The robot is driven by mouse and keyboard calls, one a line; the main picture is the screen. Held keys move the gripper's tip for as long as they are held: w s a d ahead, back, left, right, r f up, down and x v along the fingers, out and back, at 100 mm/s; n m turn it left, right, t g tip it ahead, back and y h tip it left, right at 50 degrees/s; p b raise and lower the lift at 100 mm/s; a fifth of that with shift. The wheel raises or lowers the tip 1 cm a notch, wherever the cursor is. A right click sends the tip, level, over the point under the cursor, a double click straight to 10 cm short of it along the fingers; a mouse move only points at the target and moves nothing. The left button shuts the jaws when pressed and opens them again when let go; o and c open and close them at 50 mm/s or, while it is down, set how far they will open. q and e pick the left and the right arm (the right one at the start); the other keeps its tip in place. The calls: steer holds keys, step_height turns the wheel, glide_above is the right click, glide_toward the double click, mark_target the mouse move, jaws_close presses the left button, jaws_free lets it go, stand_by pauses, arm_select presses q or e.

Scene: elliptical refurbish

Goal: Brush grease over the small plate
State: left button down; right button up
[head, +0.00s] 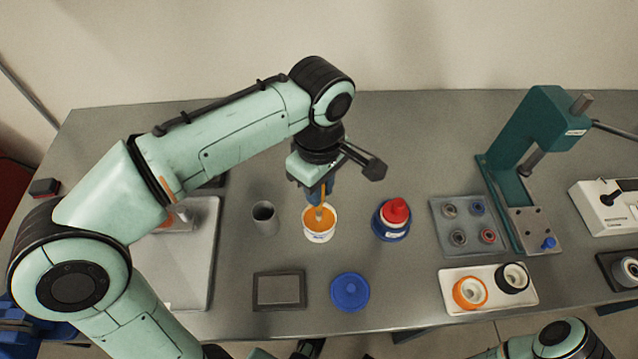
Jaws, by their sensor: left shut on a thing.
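My left gripper (317,188) points down over a white tub of orange grease (319,236). It is shut on a brush (319,212), whose lower end reaches into the tub; the arm and gripper hide most of its handle. A small grey plate with a dark rim (279,291) lies flat on the bench, in front of the tub and a little to its left. Nothing touches the plate. My right gripper is not in view; only part of the right arm shows at the bottom right.
A grey cup (265,217) stands left of the tub. A blue lid (350,291) lies right of the plate. A blue container with a red top (394,219), a parts tray (469,243), a white tray with rings (518,298) and a green press (540,130) stand to the right.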

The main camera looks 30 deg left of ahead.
arm_select(q)
step_height(320, 180, up, 3)
steer(key=shift+f+p, duration=0.15)
steer(key=shift+p, duration=0.85)
step_height(320, 180, up, 4)
steer(key=p, duration=0.3)
steer(key=shift+w, duration=0.1)
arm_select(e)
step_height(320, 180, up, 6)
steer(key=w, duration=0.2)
arm_select(q)
steer(key=shift+f, duration=0.1)
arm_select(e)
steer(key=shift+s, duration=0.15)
